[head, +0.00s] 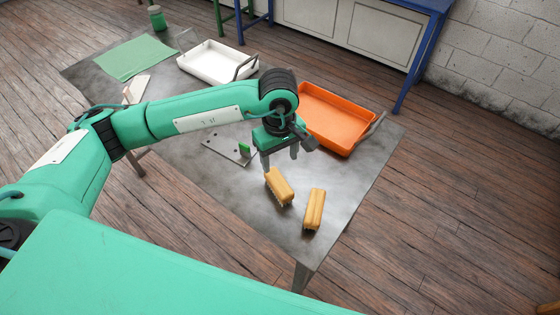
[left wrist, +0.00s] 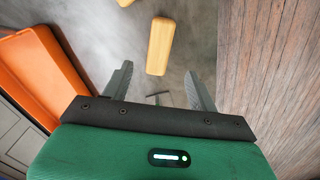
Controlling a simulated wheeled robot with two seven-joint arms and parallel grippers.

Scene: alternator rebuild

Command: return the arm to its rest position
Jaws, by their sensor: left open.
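My left gripper (head: 280,157) hangs over the metal table, its fingers pointing down. Its fingers are apart with nothing between them; they also show in the left wrist view (left wrist: 158,76). A tan block-like brush (head: 279,186) lies on the table just beyond the fingertips in the head view. A second tan brush (head: 314,209) lies to its right. In the left wrist view one tan block (left wrist: 160,46) lies past the fingers, apart from them, and part of another (left wrist: 125,2) shows at the top edge. My right gripper is not in view.
An orange tray (head: 337,118) stands close to the right of my left wrist. A grey plate with holes (head: 226,150) lies left of the gripper. A white tray (head: 215,62), a green mat (head: 136,57) and a green jar (head: 157,18) are farther back.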

